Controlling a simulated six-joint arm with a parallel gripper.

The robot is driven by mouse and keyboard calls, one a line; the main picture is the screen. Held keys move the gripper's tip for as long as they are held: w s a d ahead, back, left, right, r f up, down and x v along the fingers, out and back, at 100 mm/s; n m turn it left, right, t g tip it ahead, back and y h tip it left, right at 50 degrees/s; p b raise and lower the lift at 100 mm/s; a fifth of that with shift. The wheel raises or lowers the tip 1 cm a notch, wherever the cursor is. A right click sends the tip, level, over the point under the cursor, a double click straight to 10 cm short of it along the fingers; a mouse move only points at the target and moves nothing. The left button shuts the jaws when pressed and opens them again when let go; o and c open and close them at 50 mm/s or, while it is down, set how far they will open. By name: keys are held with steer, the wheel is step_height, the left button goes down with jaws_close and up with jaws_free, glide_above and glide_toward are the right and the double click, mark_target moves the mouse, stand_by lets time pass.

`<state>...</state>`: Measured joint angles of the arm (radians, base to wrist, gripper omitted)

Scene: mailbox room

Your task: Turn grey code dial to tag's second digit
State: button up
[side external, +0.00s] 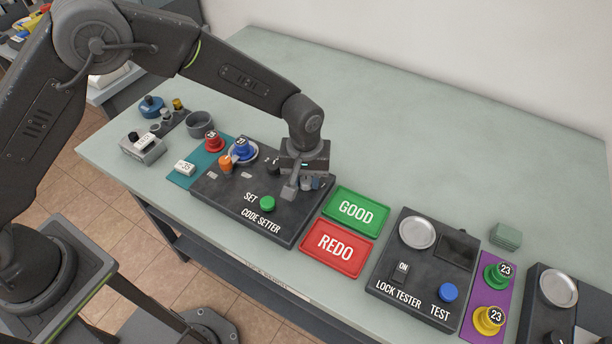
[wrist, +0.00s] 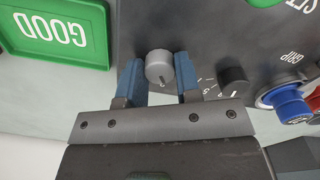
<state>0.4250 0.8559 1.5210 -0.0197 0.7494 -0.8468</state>
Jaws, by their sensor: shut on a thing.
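The round grey code dial (wrist: 159,66) sits on the dark code setter panel (side external: 235,195). My gripper (wrist: 158,78) is shut on it, with one blue fingertip on each side. A pointer ridge shows on the dial's lower right rim; its digit cannot be read. In the side view my gripper (side external: 300,182) is low over the panel's right end and largely hides the dial. A black dial (wrist: 232,78) with small scale digits stands beside it. A white tag (side external: 185,168) lies on the teal mat; its digits are small, perhaps 35.
A blue lock (side external: 241,149) sits in the silver holder beside an orange lever (side external: 225,163). A green SET button (side external: 267,203) is near the panel front. Green GOOD (side external: 356,211) and red REDO (side external: 334,247) trays lie close right. The table behind is clear.

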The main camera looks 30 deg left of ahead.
mark_target(305, 179)
steer(key=m, duration=0.5)
steer(key=shift+m, duration=0.3)
steer(key=m, duration=0.4)
steer(key=shift+m, duration=0.4)
steer(key=o, duration=0.9)
step_height(305, 179, up, 14)
steer(key=shift+w+a+f, duration=0.1)
steer(key=shift+a, duration=0.05)
stand_by(0.3)
